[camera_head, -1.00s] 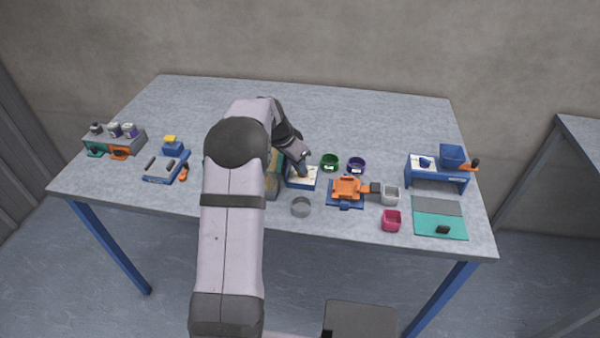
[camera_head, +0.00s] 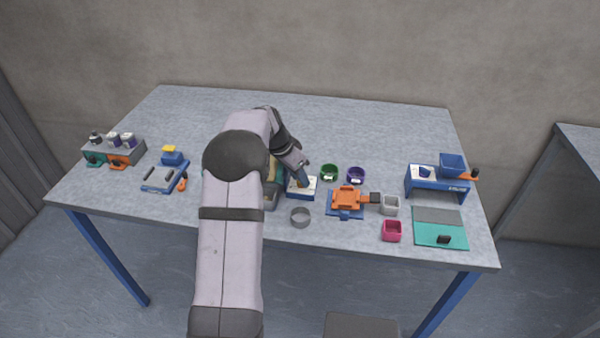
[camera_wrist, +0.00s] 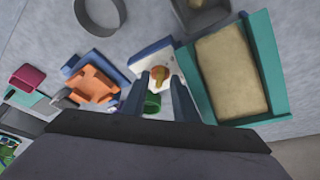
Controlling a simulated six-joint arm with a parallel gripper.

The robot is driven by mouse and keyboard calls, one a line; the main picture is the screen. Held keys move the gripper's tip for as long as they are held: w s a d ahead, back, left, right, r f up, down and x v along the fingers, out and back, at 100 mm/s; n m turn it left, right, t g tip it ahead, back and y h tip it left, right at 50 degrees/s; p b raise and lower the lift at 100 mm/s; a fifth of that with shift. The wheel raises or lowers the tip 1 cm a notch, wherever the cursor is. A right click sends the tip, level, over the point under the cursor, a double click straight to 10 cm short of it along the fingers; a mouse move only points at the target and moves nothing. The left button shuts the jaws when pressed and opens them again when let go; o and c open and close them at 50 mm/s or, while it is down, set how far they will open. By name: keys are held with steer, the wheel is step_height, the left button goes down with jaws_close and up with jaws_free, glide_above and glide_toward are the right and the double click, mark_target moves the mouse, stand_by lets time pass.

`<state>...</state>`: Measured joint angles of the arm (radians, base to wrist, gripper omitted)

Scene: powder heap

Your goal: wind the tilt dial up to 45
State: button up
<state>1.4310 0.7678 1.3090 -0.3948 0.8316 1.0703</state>
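The dial, a small orange-yellow knob (camera_wrist: 159,75), sits on the white face of a blue-edged box (camera_wrist: 150,55) in the wrist view. In the head view this box (camera_head: 297,196) stands near the table's middle, under my gripper (camera_head: 303,184), and the knob is hidden there. In the wrist view my gripper (camera_wrist: 158,85) has its two blue-grey fingers apart, with the knob showing in the gap. I cannot tell whether they touch it. The dial's marks and reading are too small to make out.
A teal tray (camera_wrist: 267,60) of beige powder lies right beside the box in the wrist view. A grey ring (camera_head: 300,217), an orange device (camera_head: 346,200), a green bowl (camera_head: 329,172) and a purple bowl (camera_head: 356,175) stand close by. The back of the table is clear.

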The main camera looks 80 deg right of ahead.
steer(key=shift+p, duration=0.35)
steer(key=n+p, duration=0.2)
steer(key=n+t+p, duration=0.1)
steer(key=p, duration=0.1)
steer(key=shift+s+a+r, duration=0.15)
steer(key=shift+s+r, duration=0.05)
steer(key=shift+r, duration=0.05)
steer(key=n+p, duration=0.1)
steer(key=n+t+p, duration=0.1)
steer(key=n+h+p, duration=0.1)
steer(key=n+p, duration=0.1)
steer(key=shift+s+f, duration=0.25)
steer(key=shift+s+f+n+t+b, duration=0.15)
steer(key=shift+n+t+b, duration=0.35)
steer(key=shift+n, duration=0.85)
steer(key=shift+s+r+n+t+b, duration=0.1)
steer(key=shift+s+n+t+b, duration=0.1)
steer(key=shift+n+t, duration=0.9)
steer(key=n+y, duration=0.1)
steer(key=n, duration=0.3)
steer(key=shift+s, duration=0.15)
steer(key=a+r+y+b, duration=0.1)
steer(key=a+r+b, duration=0.1)
steer(key=r, duration=0.4)
steer(key=s+a+r+b, duration=0.1)
steer(key=r+b, duration=0.2)
steer(key=r, duration=0.3)
steer(key=shift+a+t+y+b, duration=0.4)
